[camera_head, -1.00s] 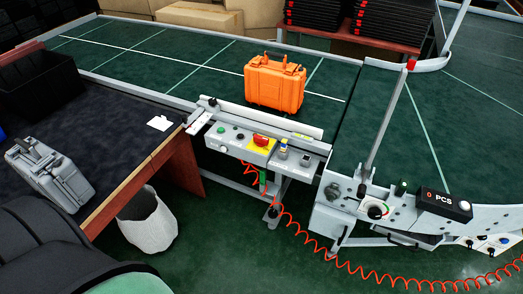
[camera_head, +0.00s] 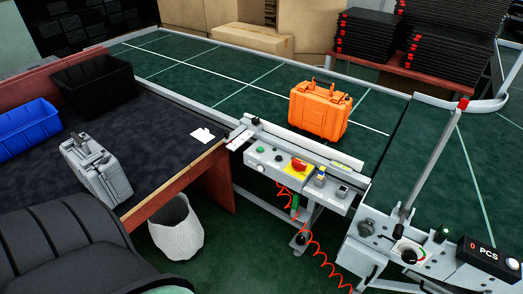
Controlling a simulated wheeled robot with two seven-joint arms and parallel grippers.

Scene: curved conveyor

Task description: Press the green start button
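A small green button (camera_head: 261,149) sits at the left end of the grey control box (camera_head: 270,160) on the conveyor's near side. A red mushroom button (camera_head: 299,163) on a yellow plate is on the same box, to the right of the green one. Another green knob (camera_head: 443,233) stands on the panel at the right, near the "0 PCS" counter (camera_head: 489,257). Neither of my grippers is in view.
An orange case (camera_head: 320,109) stands on the green conveyor (camera_head: 215,68). A dark table (camera_head: 150,150) at the left holds a grey case (camera_head: 95,169), a blue bin (camera_head: 25,127) and a black bin (camera_head: 94,86). A chair (camera_head: 65,235) and white basket (camera_head: 177,229) stand in front.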

